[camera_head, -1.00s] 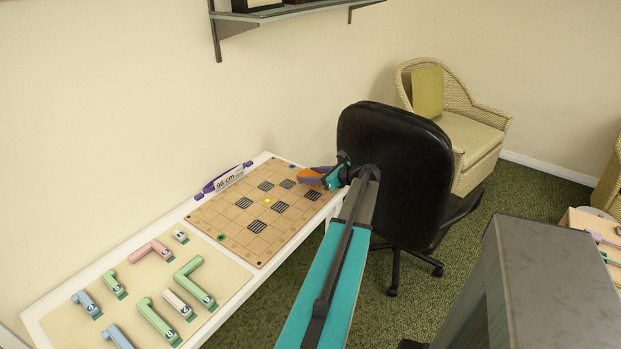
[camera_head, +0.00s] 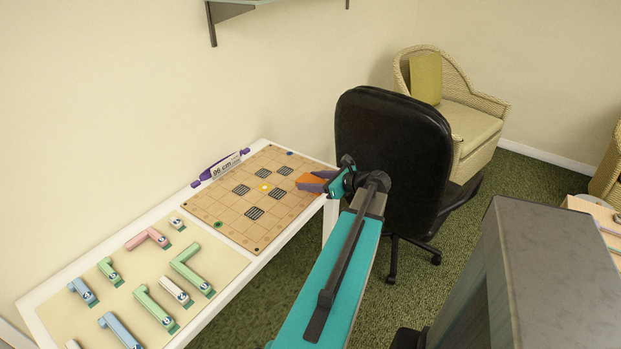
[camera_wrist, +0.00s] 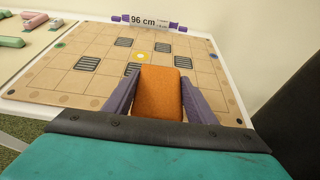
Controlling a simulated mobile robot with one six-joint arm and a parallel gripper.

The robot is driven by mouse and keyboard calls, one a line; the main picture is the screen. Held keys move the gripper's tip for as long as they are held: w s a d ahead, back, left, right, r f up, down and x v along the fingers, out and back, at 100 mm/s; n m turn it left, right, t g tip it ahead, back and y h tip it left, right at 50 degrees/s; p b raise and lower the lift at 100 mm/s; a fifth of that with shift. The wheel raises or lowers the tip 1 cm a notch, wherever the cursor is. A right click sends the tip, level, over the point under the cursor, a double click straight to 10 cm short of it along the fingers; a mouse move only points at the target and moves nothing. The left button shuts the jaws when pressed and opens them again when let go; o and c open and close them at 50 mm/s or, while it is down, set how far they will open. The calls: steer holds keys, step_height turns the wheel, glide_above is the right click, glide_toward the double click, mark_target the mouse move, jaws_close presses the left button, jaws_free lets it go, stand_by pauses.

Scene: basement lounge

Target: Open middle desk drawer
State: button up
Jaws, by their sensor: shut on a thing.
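My gripper (camera_head: 311,183) reaches from the lower middle to the right end of the white table. Its two purple fingers (camera_wrist: 160,97) are shut on an orange block (camera_wrist: 160,92), which also shows in the head view (camera_head: 309,182). The block is over or at the edge of the tan grid board (camera_head: 222,212); I cannot tell whether it touches the board. The white table (camera_head: 211,323) may be the desk. No drawer front or handle shows in any view.
A black office chair (camera_head: 390,150) stands close beside my gripper. A wicker armchair (camera_head: 470,125) is behind it. A measuring strip marked 96 cm (camera_head: 222,168) lies behind the board. Several coloured pieces lie on a tan mat (camera_head: 225,265). A shelf bracket (camera_head: 211,25) is above.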

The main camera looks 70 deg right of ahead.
steer(key=shift+s+a, duration=0.25)
steer(key=shift+a, duration=0.25)
stand_by(0.6)
